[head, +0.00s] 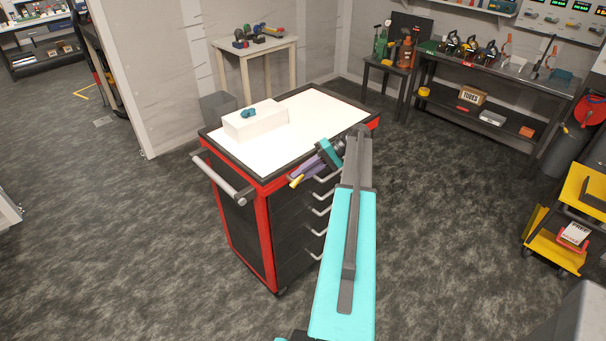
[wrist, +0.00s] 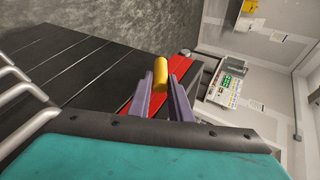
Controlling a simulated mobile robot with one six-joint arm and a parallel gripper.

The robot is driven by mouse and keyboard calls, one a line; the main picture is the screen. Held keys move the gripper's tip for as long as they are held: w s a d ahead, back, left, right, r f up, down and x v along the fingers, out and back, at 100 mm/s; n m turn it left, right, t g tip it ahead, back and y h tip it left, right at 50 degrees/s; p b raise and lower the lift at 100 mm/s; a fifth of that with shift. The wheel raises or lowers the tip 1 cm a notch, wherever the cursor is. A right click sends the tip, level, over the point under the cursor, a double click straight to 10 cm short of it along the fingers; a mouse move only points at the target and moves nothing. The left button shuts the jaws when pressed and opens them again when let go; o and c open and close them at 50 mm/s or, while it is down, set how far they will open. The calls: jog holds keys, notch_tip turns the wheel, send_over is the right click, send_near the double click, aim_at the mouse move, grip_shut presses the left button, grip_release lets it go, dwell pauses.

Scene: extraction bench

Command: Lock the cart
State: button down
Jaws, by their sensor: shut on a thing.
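The cart (head: 264,240) is a red-framed tool cart with black sides and a white top, standing upright in the middle of the head view. Its black drawer fronts (wrist: 75,55) also fill the left of the wrist view, with a red corner strip (wrist: 185,72) by the fingers. My gripper (head: 300,174) is beside the cart's near upper corner, in front of the drawer side. In the wrist view its purple fingers (wrist: 162,90) are shut on a small yellow cylinder (wrist: 160,70), whose tip sticks out ahead. I cannot make out a lock; my arm hides part of the drawer side.
Silver drawer handles (head: 318,210) stick out close to my gripper. A push bar (head: 224,178) is on the cart's left end. A white box (head: 250,124) with a small teal object stands on top. Dark carpet (head: 440,240) is free at right.

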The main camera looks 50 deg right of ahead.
jog(key=shift+a+f, duration=0.15)
jog(key=c, duration=1.6)
grip_release()
jog(key=shift+s+d+r, duration=0.1)
jog(key=shift+d+r, duration=0.2)
jog(key=shift+d, duration=0.15)
jog(key=shift+p+v, duration=4.45)
jog(key=shift+v, duration=1.95)
